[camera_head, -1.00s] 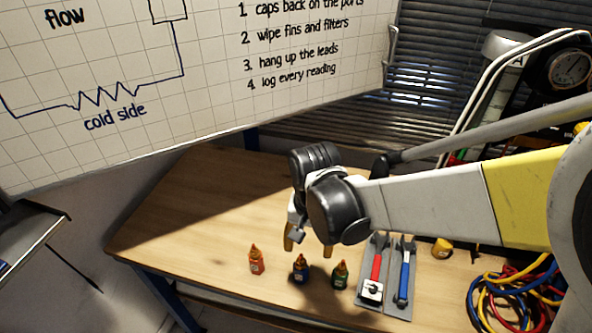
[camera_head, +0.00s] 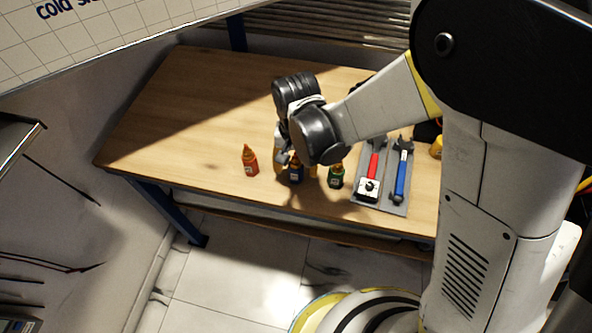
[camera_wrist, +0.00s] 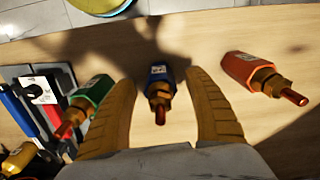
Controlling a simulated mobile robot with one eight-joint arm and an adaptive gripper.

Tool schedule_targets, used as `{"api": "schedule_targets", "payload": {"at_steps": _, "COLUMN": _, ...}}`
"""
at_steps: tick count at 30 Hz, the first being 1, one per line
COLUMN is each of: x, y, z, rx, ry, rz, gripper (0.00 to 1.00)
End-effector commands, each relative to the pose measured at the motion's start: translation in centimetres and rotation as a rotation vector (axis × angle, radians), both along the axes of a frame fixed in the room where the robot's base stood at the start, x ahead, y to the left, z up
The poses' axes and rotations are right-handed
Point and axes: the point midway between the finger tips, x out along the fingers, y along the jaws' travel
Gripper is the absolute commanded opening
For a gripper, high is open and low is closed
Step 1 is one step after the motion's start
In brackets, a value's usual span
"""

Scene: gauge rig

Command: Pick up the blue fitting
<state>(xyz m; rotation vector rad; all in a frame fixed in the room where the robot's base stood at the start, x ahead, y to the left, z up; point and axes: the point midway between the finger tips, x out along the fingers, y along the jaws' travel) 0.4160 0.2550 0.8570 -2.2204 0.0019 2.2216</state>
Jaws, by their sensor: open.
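The blue fitting (camera_wrist: 158,85), a blue body with a brass and copper end, stands on the wooden table between the two tan fingers of my gripper (camera_wrist: 162,112) in the wrist view. My gripper is open, with a gap showing on each side of the fitting. In the head view the blue fitting (camera_head: 296,172) shows just below my wrist, partly hidden by it. The green fitting (camera_wrist: 92,95) is just outside the left finger. The red-orange fitting (camera_wrist: 255,72) stands farther off to the right.
In the head view the green fitting (camera_head: 336,176) and red-orange fitting (camera_head: 250,160) flank the blue one near the table's front edge. A grey mat (camera_head: 397,207) holds a red-handled and a blue-handled tool. The table's left part (camera_head: 180,110) is clear.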

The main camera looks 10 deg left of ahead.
Motion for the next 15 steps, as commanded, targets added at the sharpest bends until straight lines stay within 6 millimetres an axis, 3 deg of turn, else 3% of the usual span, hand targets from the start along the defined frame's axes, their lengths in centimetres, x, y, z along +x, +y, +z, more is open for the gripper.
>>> {"api": "schedule_targets", "payload": {"at_steps": 5, "x": 0.00, "y": -0.01, "z": 0.08, "rx": 0.000, "ry": 0.000, "rz": 0.000, "gripper": 0.61}}
{"api": "schedule_targets", "payload": {"at_steps": 11, "x": 0.00, "y": -0.01, "z": 0.10, "rx": 0.000, "ry": 0.000, "rz": 0.000, "gripper": 0.01}}
{"api": "schedule_targets", "payload": {"at_steps": 15, "x": 0.00, "y": -0.01, "z": 0.11, "rx": 0.000, "ry": 0.000, "rz": 0.000, "gripper": 0.00}}
